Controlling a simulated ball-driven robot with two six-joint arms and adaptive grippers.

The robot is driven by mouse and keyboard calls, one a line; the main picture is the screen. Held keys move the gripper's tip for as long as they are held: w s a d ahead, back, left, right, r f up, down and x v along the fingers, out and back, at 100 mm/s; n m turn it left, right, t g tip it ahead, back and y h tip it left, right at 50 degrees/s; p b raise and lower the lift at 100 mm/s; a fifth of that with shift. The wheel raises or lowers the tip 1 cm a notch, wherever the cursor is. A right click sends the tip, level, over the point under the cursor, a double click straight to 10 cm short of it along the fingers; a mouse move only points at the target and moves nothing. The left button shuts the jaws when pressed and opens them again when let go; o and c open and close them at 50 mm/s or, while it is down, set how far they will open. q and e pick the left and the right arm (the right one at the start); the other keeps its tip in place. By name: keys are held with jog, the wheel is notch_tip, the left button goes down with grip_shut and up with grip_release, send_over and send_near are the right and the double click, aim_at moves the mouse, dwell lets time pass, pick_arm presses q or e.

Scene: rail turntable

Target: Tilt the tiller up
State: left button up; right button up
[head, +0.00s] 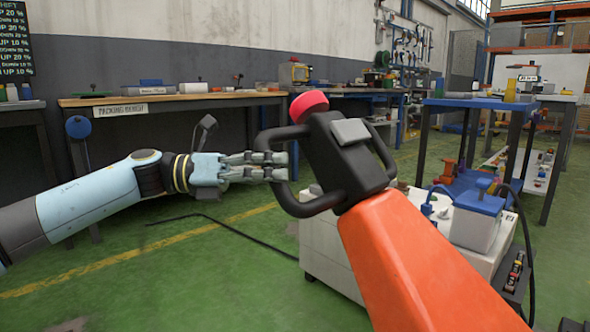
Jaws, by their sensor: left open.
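The tiller (410,260) is a thick orange arm that rises from the lower right and leans to the upper left. Its black head (340,160) has a looped grip on each side, a grey block on its face and a red button (309,105) on top. My left gripper (281,166) comes in from the left at the left loop. Its grey fingers are open and overlap the loop's outer bar; I cannot tell whether they touch it. The tiller's lower end is out of the picture. My right gripper is not in view.
A light cabinet (325,245) stands behind the tiller, with a white blue-lidded box (476,218) to the right. A packing bench (170,101) runs along the back wall. A blue table (480,103) stands at the right. Green floor (190,285) is open at the lower left, with a black cable.

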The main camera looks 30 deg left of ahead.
pick_arm(q)
jog(key=shift+c, duration=0.2)
grip_shut()
dwell(0.3)
